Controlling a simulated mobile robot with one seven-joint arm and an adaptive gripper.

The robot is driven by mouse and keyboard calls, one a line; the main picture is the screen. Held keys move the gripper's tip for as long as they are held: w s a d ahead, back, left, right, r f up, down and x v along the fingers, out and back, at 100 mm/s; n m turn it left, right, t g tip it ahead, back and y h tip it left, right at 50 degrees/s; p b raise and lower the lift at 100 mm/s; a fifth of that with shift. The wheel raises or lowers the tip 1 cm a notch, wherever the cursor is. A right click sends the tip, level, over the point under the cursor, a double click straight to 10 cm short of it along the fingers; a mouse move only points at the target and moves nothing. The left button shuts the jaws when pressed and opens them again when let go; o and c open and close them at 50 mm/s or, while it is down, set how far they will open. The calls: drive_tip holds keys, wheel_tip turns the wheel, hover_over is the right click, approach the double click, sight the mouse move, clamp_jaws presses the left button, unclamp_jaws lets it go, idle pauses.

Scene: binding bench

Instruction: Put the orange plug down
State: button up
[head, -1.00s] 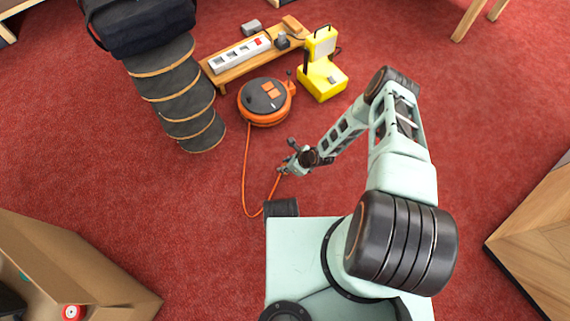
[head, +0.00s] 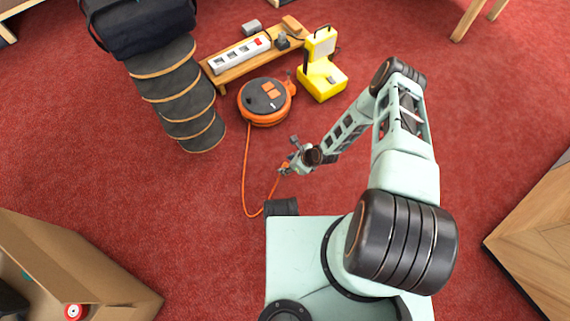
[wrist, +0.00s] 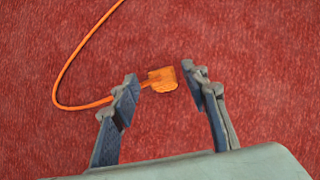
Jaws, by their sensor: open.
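The orange plug (wrist: 162,80) shows in the wrist view between the two fingertips of my gripper (wrist: 160,84). The fingers stand apart, with red carpet visible on both sides of the plug. The plug's orange cable (wrist: 82,53) leaves it to the left and curves up. I cannot tell for sure whether the plug rests on the carpet. In the head view my gripper (head: 288,167) is low over the carpet, and the cable (head: 245,180) runs from there to the orange and black cable reel (head: 264,98). The plug is too small to make out clearly there.
A low wooden bench (head: 225,78) behind the reel holds a white power strip (head: 240,55). A yellow work lamp (head: 322,78) stands right of the reel. A stack of dark cylinders (head: 180,95) is at left, and a cardboard box (head: 110,285) at front left.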

drive_tip(key=p+v, duration=0.3)
drive_tip(key=v, duration=0.7)
